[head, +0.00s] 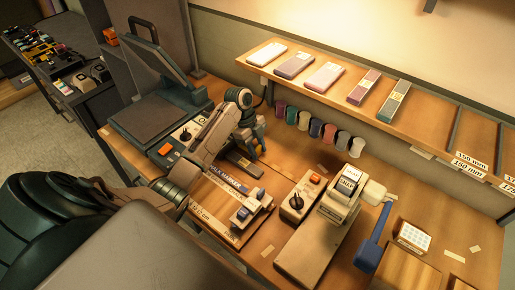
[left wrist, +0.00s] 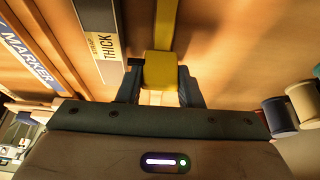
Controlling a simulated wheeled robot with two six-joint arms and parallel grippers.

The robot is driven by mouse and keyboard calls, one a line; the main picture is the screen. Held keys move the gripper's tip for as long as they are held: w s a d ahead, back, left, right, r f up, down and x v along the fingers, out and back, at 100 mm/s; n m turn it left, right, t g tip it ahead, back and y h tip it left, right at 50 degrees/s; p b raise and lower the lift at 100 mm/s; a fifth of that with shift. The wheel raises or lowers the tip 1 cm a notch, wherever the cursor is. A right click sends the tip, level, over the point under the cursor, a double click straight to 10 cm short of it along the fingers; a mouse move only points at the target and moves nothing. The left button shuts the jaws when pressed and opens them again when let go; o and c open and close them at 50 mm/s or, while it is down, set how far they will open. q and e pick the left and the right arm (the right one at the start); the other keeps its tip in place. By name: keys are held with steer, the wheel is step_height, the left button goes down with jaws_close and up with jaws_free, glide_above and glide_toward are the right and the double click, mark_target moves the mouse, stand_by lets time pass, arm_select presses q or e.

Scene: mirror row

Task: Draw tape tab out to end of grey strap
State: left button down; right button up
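The yellow tape tab (left wrist: 160,72) sits between the two dark fingertips of my left gripper (left wrist: 160,85), which look closed against its sides. A yellow tape strip (left wrist: 166,22) runs straight from the tab toward the top of the left wrist view. The dark grey strap (left wrist: 95,14) lies to the left of the tape, beside a label reading "STRAP THICK" (left wrist: 107,46). In the head view my left gripper (head: 243,148) points down at the bench; its fingertips and the tab are hard to make out there. My right gripper is in neither view.
A marker-labelled board with a slider (head: 243,213) lies in front of my left gripper. A beige press with a blue lever (head: 372,240) stands to the right. Several coloured spools (head: 316,127) line the back under a shelf (head: 310,85). A hinged machine (head: 150,115) stands at left.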

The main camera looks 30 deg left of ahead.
mark_target(278, 168)
arm_select(q)
steer(key=d, duration=0.2)
steer(key=d+p, duration=0.1)
steer(key=d, duration=0.1)
steer(key=d+p, duration=0.1)
steer(key=d, duration=0.1)
steer(key=shift+s+d+r, duration=0.15)
steer(key=shift+s, duration=0.1)
steer(key=shift+d, duration=0.35)
steer(key=c, duration=1.3)
jaws_free()
